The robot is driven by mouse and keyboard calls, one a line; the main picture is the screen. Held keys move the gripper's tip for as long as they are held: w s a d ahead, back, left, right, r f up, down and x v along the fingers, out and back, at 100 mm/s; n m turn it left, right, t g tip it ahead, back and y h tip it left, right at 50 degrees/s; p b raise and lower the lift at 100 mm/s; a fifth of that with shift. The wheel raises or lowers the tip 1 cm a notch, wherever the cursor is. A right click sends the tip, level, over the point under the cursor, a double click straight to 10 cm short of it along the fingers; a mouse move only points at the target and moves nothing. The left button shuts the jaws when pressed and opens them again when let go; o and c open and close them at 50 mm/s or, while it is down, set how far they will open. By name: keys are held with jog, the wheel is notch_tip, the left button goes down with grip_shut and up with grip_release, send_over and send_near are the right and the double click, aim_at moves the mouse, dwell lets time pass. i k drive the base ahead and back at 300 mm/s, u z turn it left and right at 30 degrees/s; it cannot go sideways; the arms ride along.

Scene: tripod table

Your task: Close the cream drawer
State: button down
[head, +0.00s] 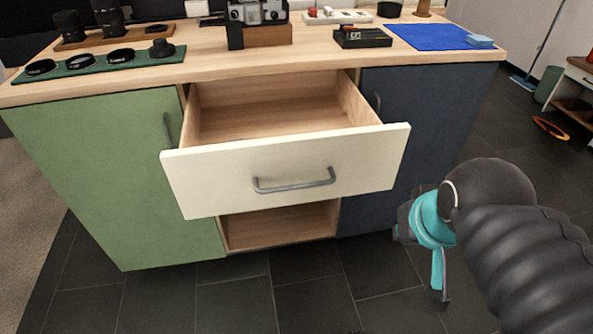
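The cream drawer (225,182) is pulled out of the cabinet, between a green door and a dark blue door. Its wooden inside looks empty. A grey bar handle (294,184) is on its front panel. My gripper (420,258) is at the lower right, to the right of the drawer front and apart from it. It is seen partly from behind, with one teal and dark finger pointing down. I cannot tell whether it is open or shut.
The wooden tabletop (210,62) above holds a camera (258,13), lenses on a green mat (95,64), a black tray (362,38) and a blue cloth (430,37). An open shelf (280,228) lies under the drawer. The dark tiled floor (230,300) in front is clear.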

aim_at(310, 136)
jog(key=u, duration=2)
jog(key=k, duration=1.1)
jog(key=z, duration=1.4)
jog(key=i, duration=0.5)
